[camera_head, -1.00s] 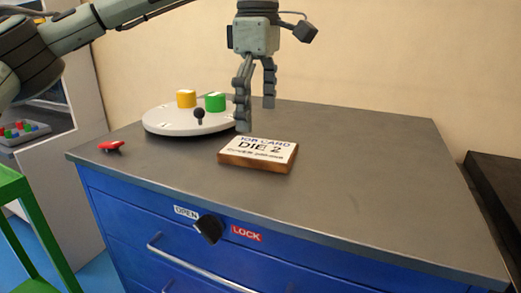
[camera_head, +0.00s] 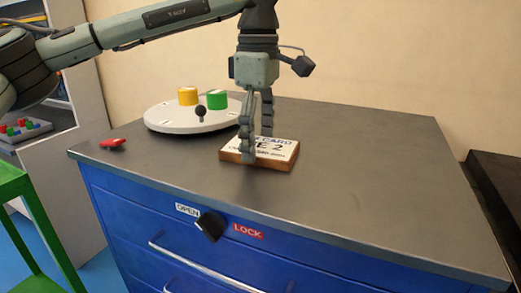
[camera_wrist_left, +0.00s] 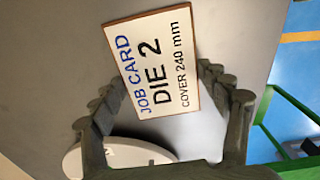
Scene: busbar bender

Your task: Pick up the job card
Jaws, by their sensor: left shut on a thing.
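The job card (camera_head: 278,152) is a white plate on a wooden-edged block, lettered "JOB CARD DIE 2, COVER 240 mm". It lies on the grey cabinet top. My left gripper (camera_head: 256,149) reaches down from above with its fingers on either side of the card, shut on it. In the left wrist view the card (camera_wrist_left: 152,62) sits between the fingertips (camera_wrist_left: 150,90) and its text is readable. In the head view the front finger hides part of the lettering. My right gripper is in neither view.
A round white turntable (camera_head: 185,122) with a yellow block (camera_head: 188,97), a green block (camera_head: 217,100) and a black knob (camera_head: 201,112) stands behind left of the card. A red object (camera_head: 112,144) lies at the left edge. The right of the top (camera_head: 380,180) is clear.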

